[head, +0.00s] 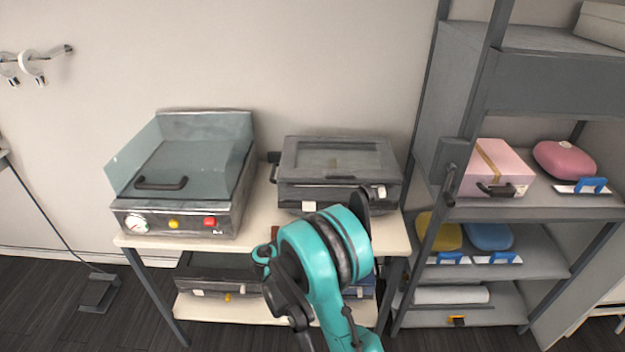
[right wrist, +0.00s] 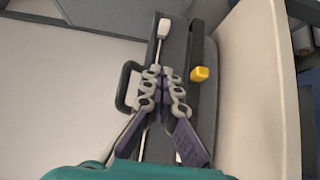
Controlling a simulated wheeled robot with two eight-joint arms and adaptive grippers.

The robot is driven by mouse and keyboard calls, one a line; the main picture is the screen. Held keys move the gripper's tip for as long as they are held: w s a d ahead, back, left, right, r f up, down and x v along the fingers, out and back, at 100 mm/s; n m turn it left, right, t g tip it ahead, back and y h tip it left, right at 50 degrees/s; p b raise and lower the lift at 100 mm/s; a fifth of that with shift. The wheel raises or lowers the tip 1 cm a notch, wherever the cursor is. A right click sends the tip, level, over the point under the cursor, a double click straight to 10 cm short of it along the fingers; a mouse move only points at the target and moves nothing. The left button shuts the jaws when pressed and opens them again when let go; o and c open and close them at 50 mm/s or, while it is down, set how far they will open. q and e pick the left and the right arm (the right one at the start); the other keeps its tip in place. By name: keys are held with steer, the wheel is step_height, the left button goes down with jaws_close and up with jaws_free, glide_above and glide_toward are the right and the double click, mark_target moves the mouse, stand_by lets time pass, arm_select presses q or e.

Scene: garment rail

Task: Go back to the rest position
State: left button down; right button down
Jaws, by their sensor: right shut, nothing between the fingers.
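My right arm (head: 325,255), teal with dark joints, stands in front of the table in the head view. It covers part of the table and of the lower shelf. In the right wrist view my right gripper (right wrist: 166,88) is shut, its fingertips together with nothing between them. Beyond or below it are a dark metal appliance front with a black handle (right wrist: 128,87) and a yellow knob (right wrist: 200,74). I cannot tell whether the fingers touch it. My left gripper is not in view.
The table (head: 263,222) bears a glass-sided griddle (head: 180,215) and a lidded grill (head: 338,165). More appliances (head: 215,280) lie on its lower shelf. A dark rack (head: 540,210) with a pink box (head: 497,165) and a pink bag (head: 564,160) stands at right. Floor at left is mostly clear.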

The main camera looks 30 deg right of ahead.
steer(key=s+a+f+m+t+y, duration=0.1)
steer(key=s+a+m+t+y, duration=0.1)
steer(key=s+a+y, duration=1.5)
steer(key=s+a+t, duration=0.1)
steer(key=s+a, duration=0.1)
steer(key=a, duration=0.3)
steer(key=shift+a+m+y, duration=0.3)
steer(key=shift+a, duration=0.1)
steer(key=shift+f, duration=0.1)
